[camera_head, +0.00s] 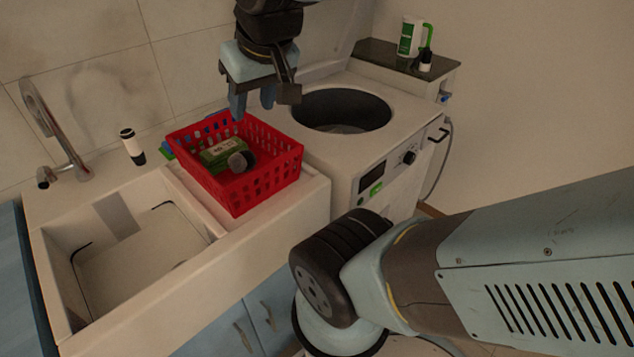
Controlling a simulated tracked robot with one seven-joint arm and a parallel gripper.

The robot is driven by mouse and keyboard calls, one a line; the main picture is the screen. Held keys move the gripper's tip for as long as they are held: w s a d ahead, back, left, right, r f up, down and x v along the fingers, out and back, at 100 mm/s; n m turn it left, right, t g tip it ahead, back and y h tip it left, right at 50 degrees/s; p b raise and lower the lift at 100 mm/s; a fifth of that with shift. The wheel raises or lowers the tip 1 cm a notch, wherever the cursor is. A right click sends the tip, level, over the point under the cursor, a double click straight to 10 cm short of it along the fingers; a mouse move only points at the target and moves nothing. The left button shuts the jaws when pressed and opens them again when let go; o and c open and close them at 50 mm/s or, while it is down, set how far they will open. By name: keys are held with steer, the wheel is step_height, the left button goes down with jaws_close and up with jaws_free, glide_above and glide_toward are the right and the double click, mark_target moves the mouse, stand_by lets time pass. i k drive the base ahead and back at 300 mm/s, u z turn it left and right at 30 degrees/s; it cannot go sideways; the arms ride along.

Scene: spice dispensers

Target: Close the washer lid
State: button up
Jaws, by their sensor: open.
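The white washer (388,143) stands right of the sink counter, and its round, dark drum opening (342,110) is uncovered on top. The washer lid (338,42) appears raised at the back of the machine, against the wall, partly hidden by my arm. My gripper (253,104) points down at the top centre, left of the drum opening and over the back of the red basket. Its blue fingers are apart with nothing between them. It appears clear of the lid.
A red basket (240,190) holding a green box (220,156) and other items sits on the counter left of the washer. The sink (140,250), faucet (60,150) and a black-and-white bottle (132,147) are farther left. A dark shelf (385,55) behind the washer bears a green-and-white container (409,38).

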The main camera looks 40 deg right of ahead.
mark_target(359, 13)
steer(key=u, duration=0.45)
steer(key=k, duration=1.15)
steer(key=z, duration=1.2)
steer(key=i, duration=1.15)
